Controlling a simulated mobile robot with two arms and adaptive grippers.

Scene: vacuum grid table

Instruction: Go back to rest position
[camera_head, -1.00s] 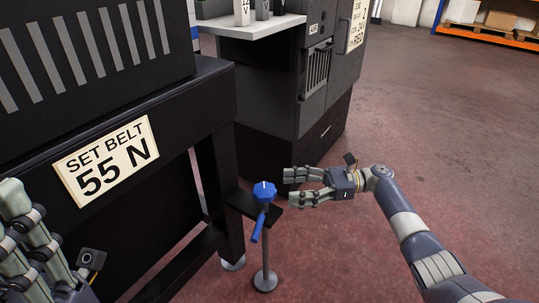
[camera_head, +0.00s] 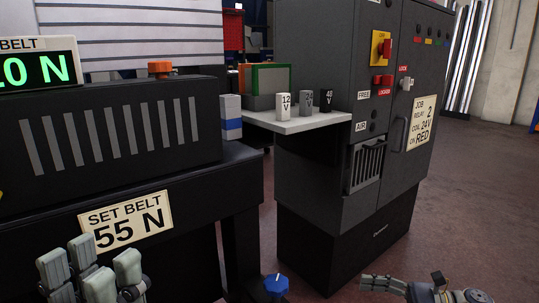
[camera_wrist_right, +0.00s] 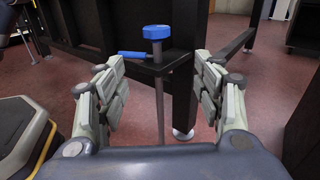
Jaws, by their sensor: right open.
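My left gripper (camera_head: 92,268) rises at the lower left of the head view, in front of the black machine. Its fingers point up and overlap, so its opening is unclear. My right gripper (camera_head: 384,286) shows at the bottom edge of the head view, right of the blue knob (camera_head: 276,285). In the right wrist view my right gripper (camera_wrist_right: 160,75) is open with nothing between its fingers. The blue knob (camera_wrist_right: 156,32) stands beyond the fingertips on a thin post, with a blue lever (camera_wrist_right: 132,54) beside it.
The black machine (camera_head: 190,160) bears a "SET BELT 55 N" sign (camera_head: 126,219). A pale shelf (camera_head: 300,123) holds several labelled blocks beside the dark cabinet (camera_head: 310,185). Open floor (camera_head: 470,200) lies at the right. A yellow-edged dark object (camera_wrist_right: 25,135) is close at left in the wrist view.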

